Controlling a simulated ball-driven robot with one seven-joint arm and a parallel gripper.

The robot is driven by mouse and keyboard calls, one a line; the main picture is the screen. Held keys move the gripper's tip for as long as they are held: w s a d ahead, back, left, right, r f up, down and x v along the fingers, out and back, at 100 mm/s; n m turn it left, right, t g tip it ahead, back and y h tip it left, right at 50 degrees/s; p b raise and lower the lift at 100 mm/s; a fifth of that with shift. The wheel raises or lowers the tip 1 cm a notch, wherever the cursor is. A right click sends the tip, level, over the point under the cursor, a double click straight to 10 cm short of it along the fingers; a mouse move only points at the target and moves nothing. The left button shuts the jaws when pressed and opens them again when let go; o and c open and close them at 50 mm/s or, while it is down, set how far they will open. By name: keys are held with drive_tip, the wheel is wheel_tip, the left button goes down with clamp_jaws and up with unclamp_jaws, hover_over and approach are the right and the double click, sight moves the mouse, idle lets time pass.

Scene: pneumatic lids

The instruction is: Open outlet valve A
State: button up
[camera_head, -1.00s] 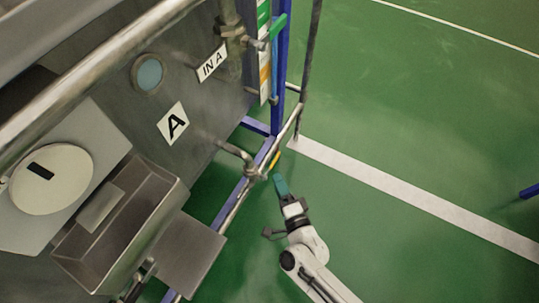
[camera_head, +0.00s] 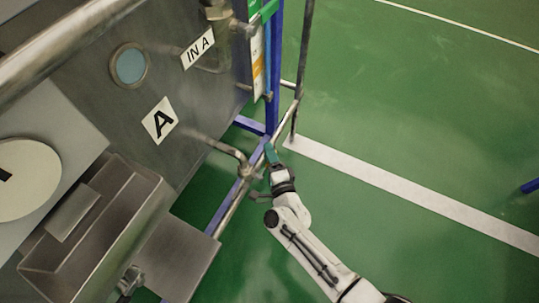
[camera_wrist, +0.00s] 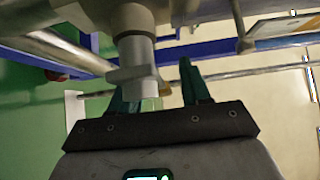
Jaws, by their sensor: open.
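The outlet pipe (camera_head: 222,147) comes out of the machine wall below the sign A (camera_head: 159,121). Outlet valve A (camera_head: 246,170) is at its bent end. My gripper (camera_head: 270,154) is right beside the valve, on its right in the head view, with teal fingers. In the wrist view the valve body (camera_wrist: 134,52) hangs in front of my gripper (camera_wrist: 156,84). The fingers are open, one on each side of the grey pipe and valve part. Contact cannot be told. The valve's yellow handle is not clearly visible in the head view.
A sign IN A (camera_head: 198,48) and a round window (camera_head: 128,65) are on the machine wall. A blue frame (camera_head: 274,75) and a metal rail (camera_head: 226,217) run close to the valve. A steel box (camera_head: 95,230) juts out at lower left. Green floor (camera_head: 420,120) is free on the right.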

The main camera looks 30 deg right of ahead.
drive_tip(key=shift+w, duration=0.2)
clamp_jaws()
idle(0.4)
